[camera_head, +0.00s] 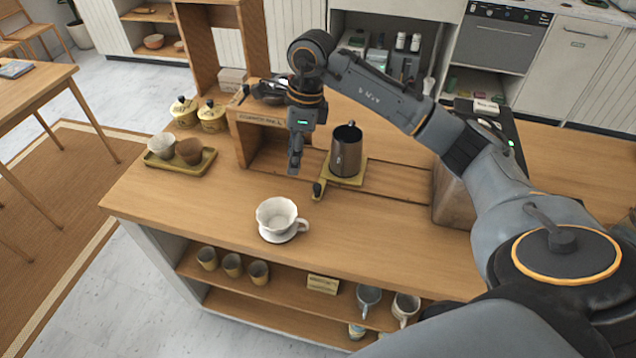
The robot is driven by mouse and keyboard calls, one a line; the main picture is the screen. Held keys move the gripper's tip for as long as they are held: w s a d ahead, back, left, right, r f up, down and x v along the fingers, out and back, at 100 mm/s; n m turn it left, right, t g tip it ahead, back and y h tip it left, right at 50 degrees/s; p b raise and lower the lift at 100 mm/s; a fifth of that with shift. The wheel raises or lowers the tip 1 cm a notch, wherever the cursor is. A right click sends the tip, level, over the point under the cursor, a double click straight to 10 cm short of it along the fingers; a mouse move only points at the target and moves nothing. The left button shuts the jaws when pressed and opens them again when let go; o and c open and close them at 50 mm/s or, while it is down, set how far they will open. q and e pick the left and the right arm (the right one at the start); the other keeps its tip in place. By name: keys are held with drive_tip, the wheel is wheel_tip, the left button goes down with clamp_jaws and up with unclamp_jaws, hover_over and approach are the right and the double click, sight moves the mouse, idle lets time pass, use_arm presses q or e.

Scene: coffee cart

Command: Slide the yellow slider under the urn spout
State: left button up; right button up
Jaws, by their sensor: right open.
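The yellow slider (327,184) lies on a wooden track on the counter. It has a dark knob (318,189) at its front left end. A dark metal pitcher (346,152) stands upright on it. My right gripper (294,165) points down to the left of the pitcher, behind and left of the knob. It is apart from the pitcher and holds nothing that I can see. I cannot make out the urn spout; my right arm covers part of the counter's right side. My left gripper is not in view.
A white dripper cup (277,217) stands near the counter's front edge. A yellow tray (206,164) with two cups and two lidded yellow pots (212,117) are at the left. A brown box-like body (452,200) stands at the track's right end. The front left counter is clear.

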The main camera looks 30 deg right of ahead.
drive_tip(key=r+h, duration=0.2)
hover_over(318, 186)
drive_tip(key=shift+m+g, duration=0.3)
wheel_tip(318, 186, down, 14)
drive_tip(key=p, duration=0.3)
drive_tip(key=shift+f+p, duration=0.1)
drive_tip(key=shift+p, duration=0.3)
drive_tip(key=shift+c, duration=0.3)
clamp_jaws()
